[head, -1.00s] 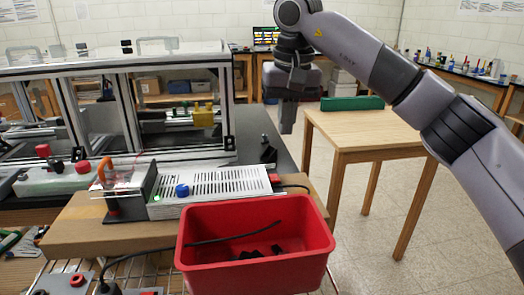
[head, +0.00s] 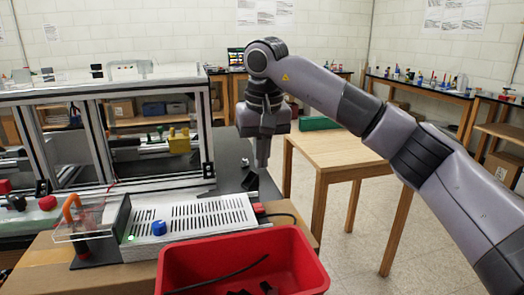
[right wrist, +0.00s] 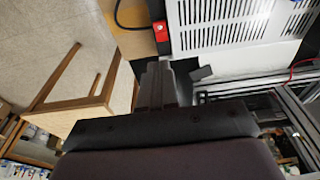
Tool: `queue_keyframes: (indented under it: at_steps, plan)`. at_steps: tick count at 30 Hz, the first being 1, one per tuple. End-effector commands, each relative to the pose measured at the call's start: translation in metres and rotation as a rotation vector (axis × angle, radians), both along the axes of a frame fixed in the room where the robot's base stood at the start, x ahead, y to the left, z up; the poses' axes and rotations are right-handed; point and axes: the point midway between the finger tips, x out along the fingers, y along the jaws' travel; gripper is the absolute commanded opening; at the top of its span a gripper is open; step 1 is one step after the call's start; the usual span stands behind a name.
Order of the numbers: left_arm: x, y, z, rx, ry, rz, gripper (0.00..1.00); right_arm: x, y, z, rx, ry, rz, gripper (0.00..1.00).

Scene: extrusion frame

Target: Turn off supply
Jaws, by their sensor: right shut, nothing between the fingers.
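The supply is a white perforated box (head: 195,216) on a brown board, with a blue knob (head: 159,228) and a small lit green light (head: 130,238) on its front. A red switch-like part (head: 259,209) is at its right end. It also shows in the right wrist view (right wrist: 161,34), just beyond my fingertips. My right gripper (head: 262,168) points down above and behind that end, shut and empty, apart from the supply. Its closed fingers (right wrist: 158,66) show in the right wrist view. My left gripper is not in view.
A red bin (head: 313,274) with black items stands in front of the supply. A clear-covered unit with an orange handle (head: 72,208) is left of it. The extrusion frame (head: 206,130) rises behind. A wooden table (head: 345,150) stands at right, with open floor around it.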

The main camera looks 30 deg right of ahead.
Motion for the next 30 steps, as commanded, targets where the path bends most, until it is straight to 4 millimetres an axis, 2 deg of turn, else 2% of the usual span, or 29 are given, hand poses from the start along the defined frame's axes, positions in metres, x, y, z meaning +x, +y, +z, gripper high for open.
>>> queue_keyframes:
  at_steps: [1,6,13,19,30]
  plan:
    - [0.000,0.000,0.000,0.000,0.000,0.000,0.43,0.001,-0.001,-0.013,-0.001,0.003,0.000,0.00]
    - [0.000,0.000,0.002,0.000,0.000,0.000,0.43,0.007,-0.002,-0.049,-0.001,0.004,0.000,0.00]
    - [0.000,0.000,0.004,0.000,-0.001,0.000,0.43,0.002,-0.001,-0.083,-0.001,0.001,0.001,0.00]
    - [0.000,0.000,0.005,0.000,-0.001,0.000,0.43,-0.001,0.000,-0.095,0.001,0.000,0.001,0.00]
    - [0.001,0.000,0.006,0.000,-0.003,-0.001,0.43,-0.001,0.000,-0.096,0.001,-0.001,0.000,0.00]
